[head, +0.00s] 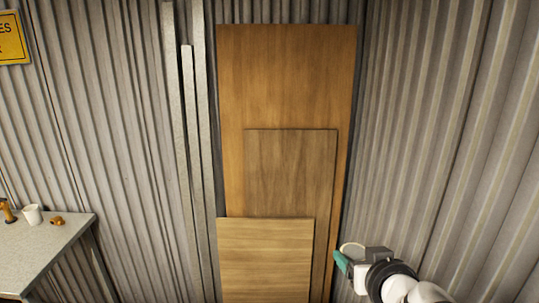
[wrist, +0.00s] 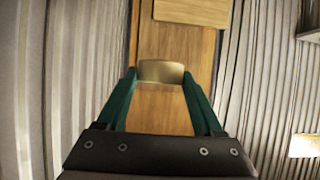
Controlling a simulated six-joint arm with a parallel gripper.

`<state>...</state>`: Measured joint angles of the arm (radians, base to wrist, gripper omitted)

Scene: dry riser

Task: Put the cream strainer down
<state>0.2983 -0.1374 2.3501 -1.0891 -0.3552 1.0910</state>
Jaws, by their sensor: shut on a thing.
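My gripper (wrist: 159,78) has green fingers and is shut on the cream strainer (wrist: 161,71), which spans the gap between the fingertips in the wrist view. In the head view my gripper (head: 342,262) is at the lower right, in front of the wooden boards' right edge. Only a thin pale curve of the strainer (head: 351,245) shows there above the fingers; most of it is hidden. It is held in the air, with no surface seen touching it.
A grey table (head: 40,255) stands at the far left, bearing a white cup (head: 32,214), a small orange fitting (head: 57,221) and an orange-brown item (head: 7,211) near its back. Wooden boards (head: 288,80) lean on the corrugated wall. The table's front part is bare.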

